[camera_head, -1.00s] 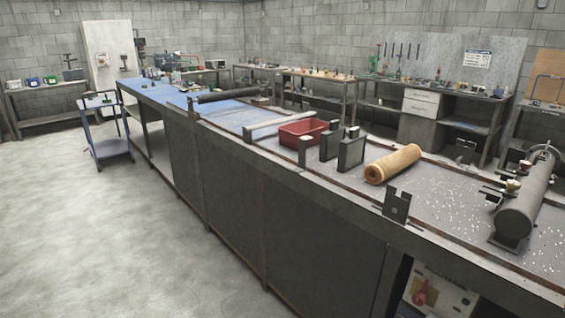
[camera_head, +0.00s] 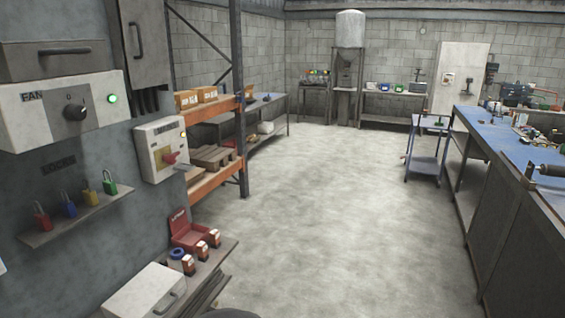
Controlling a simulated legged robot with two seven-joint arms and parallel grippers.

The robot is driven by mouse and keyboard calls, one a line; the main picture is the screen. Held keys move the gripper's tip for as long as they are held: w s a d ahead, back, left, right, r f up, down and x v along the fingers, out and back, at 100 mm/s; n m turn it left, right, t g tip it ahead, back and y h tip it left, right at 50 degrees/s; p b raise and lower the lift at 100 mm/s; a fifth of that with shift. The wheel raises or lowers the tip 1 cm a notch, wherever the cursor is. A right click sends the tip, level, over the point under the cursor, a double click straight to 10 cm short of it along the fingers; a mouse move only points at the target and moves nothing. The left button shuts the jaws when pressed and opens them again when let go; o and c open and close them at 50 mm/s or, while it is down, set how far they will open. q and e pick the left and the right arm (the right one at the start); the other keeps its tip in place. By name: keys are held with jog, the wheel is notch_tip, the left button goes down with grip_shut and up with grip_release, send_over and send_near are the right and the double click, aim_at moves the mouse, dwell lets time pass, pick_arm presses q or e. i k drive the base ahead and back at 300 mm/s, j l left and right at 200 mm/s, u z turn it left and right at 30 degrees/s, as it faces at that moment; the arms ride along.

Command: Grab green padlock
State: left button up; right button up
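The green padlock (camera_head: 109,183) is the rightmost in a row of padlocks on a small metal shelf (camera_head: 75,218) fixed to the grey wall panel at the left. To its left stand a yellow padlock (camera_head: 89,193), a blue padlock (camera_head: 68,205) and a red padlock (camera_head: 42,216). The green padlock is upright with its shackle on top. Neither of my grippers is in view.
A fan switch box (camera_head: 70,112) is above the padlocks, and a box with a red switch (camera_head: 160,149) is to their right. A low shelf (camera_head: 205,275) holds a white case and a red box. The concrete floor (camera_head: 300,220) is open. A long workbench (camera_head: 515,190) runs along the right.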

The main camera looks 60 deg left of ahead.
aim_at(109, 186)
jog(key=u, duration=3.3)
jog(key=l+u, duration=0.25)
jog(key=u, duration=0.15)
jog(key=l+u, duration=0.3)
jog(key=u, duration=0.15)
jog(key=l+u, duration=0.25)
jog(key=u, duration=0.15)
jog(key=l+u, duration=0.25)
jog(key=u, duration=0.15)
jog(key=k, duration=0.05)
